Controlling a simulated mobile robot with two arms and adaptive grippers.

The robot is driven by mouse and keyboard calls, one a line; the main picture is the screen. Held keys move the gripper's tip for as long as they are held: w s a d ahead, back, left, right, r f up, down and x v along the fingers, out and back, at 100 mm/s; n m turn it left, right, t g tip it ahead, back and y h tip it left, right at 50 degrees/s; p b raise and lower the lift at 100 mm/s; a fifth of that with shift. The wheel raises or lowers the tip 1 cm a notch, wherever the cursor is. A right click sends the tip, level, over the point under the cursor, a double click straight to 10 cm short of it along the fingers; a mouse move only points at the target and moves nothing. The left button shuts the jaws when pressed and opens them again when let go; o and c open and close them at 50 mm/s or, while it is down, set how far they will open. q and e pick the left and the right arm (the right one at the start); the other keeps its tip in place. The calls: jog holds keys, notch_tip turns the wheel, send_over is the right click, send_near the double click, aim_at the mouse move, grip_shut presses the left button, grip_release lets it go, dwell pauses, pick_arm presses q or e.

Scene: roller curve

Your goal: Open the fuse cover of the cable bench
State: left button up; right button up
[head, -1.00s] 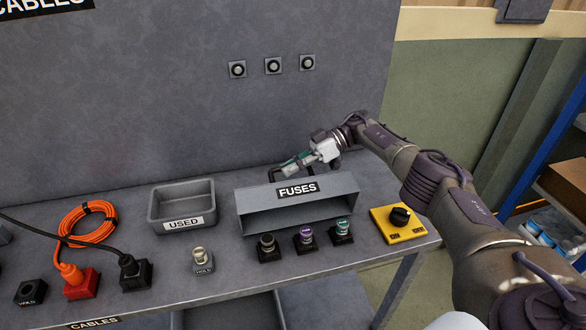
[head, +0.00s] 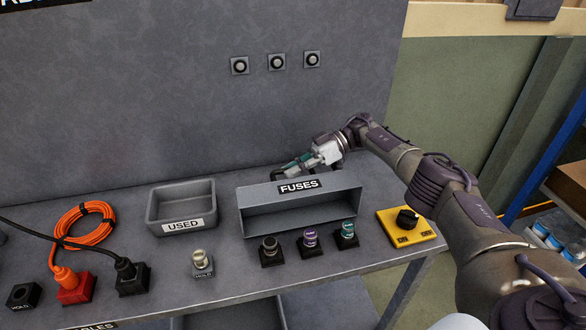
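The fuse cover (head: 342,189), a grey box-shaped lid labelled FUSES, stands at the back of the bench with its hollow side facing front. Three fuses stand uncovered in front of it: a dark one (head: 270,247), a purple one (head: 309,239) and a green one (head: 347,231). My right gripper (head: 290,167) is just behind the cover's top edge, at its dark handle (head: 276,174). The handle is mostly hidden, and I cannot tell whether the fingers are closed on it. My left gripper is out of view.
A grey USED tray (head: 152,212) and a fuse in a HOLD socket (head: 202,262) stand left of the cover. A yellow switch plate (head: 424,233) is at the right. Orange cable (head: 84,240) and plugs lie at the left. The back panel (head: 180,100) rises behind.

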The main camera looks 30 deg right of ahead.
jog(key=shift+o, duration=1.3)
jog(key=shift+r, duration=0.15)
notch_tip(320, 180, up, 10)
jog(key=shift+f, duration=0.1)
